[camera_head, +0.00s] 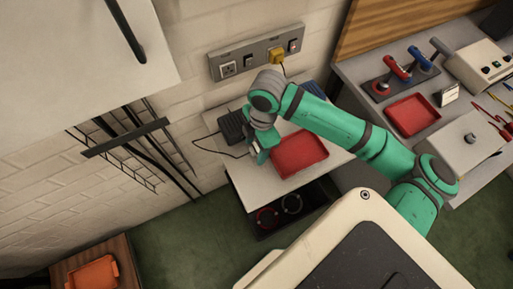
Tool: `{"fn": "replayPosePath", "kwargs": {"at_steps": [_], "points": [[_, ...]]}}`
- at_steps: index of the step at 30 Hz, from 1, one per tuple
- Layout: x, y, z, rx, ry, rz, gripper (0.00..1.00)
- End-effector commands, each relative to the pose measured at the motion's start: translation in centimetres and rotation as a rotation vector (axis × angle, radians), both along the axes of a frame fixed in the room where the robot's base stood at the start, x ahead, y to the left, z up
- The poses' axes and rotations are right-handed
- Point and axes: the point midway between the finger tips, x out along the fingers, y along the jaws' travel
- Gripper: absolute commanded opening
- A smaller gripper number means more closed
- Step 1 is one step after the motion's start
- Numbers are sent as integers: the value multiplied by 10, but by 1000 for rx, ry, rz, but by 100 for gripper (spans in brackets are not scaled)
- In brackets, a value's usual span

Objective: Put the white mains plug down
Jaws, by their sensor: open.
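My gripper (257,155) points down over the white-topped bench, just left of the red tray (300,154). Its jaws are open, though they look small and partly covered by my own wrist. A thin black cable (207,150) loops from the dark box on the bench and ends beside my gripper. I cannot clearly make out the white mains plug; a small pale patch by the jaws is too small to tell. Whether the plug touches the bench or the jaws is hidden.
A wall socket strip (256,53) holds a yellow plug (277,57). The dark box (233,126) stands behind my gripper. A lower shelf (265,222) holds ring-shaped items. A second bench at right bears another red tray (412,115) and tools. Bare bench top shows left of my gripper.

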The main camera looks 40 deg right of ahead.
Motion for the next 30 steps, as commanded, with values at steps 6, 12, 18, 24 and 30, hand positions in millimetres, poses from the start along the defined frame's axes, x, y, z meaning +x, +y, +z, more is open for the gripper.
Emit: {"fn": "replayPosePath", "kwargs": {"at_steps": [6,12,18,24,30], "points": [[0,0,0,0,0,0,48],[0,0,0,0,0,0,10],[0,0,0,0,0,0,6],[0,-1,5,0,-1,-2,6],[-1,-3,23,0,-2,-8,6]]}}
